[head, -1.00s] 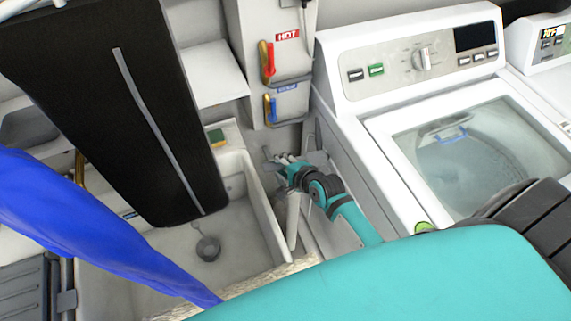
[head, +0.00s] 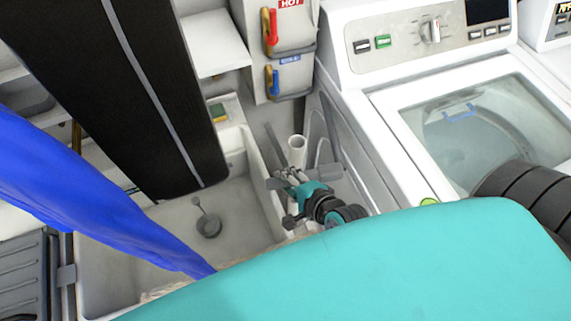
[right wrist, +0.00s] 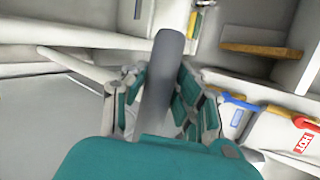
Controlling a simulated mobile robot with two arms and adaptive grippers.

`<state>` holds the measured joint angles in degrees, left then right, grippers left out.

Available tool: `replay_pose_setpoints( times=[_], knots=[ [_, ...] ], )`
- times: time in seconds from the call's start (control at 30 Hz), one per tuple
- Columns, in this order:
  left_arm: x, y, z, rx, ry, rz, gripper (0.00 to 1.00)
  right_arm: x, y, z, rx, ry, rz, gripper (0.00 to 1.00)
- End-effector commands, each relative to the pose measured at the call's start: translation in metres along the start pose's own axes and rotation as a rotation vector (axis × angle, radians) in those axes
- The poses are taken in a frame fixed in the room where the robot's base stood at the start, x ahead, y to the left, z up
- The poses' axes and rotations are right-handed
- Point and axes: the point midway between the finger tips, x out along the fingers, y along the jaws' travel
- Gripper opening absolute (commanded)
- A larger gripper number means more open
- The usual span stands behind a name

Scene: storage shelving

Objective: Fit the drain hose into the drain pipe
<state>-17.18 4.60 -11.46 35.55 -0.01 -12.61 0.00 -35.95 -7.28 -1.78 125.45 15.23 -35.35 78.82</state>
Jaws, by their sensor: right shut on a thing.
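The white drain pipe (head: 297,152) stands upright with its open top showing, between the sink and the washer. My right gripper (head: 300,180) is just in front of the pipe and hides its lower part. The gripper is shut on the grey drain hose, which shows clearly between the fingers in the right wrist view (right wrist: 164,80). In the head view a grey length that looks like the hose (head: 274,145) rises beside the pipe, tilted to the left. It looks apart from the pipe's mouth. My left gripper is out of view.
A white sink (head: 235,205) with a drain stopper (head: 208,225) is at the left. The washer (head: 390,150) stands close on the right, limiting room. Red and blue valve handles (head: 271,28) are on the wall box behind. A tall black panel (head: 140,100) leans over the sink.

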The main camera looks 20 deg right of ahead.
Motion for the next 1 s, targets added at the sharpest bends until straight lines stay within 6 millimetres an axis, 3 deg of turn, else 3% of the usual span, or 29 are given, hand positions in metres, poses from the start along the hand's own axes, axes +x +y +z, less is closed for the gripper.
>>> replay_pose_setpoints(
  times=[0.07, 0.17, 0.4, 0.6, 0.87, 1.0],
  knots=[
    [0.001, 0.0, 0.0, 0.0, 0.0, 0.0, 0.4, -0.003, -0.003, 0.003, -0.001, -0.001, -0.004, 0.0],
    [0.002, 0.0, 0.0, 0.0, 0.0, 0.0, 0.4, -0.002, -0.022, 0.009, -0.007, -0.007, -0.01, 0.0],
    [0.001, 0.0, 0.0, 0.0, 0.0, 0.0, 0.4, -0.003, -0.116, 0.016, -0.005, 0.03, -0.022, 0.0],
    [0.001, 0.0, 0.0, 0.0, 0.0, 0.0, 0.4, -0.02, -0.17, 0.013, 0.042, 0.1, -0.033, 0.0],
    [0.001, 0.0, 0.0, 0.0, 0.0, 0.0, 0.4, -0.046, -0.214, 0.006, 0.122, 0.178, -0.059, 0.0],
    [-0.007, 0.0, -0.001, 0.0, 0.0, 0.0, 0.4, -0.026, -0.207, -0.016, 0.033, 0.266, 0.004, 0.0]
  ],
)
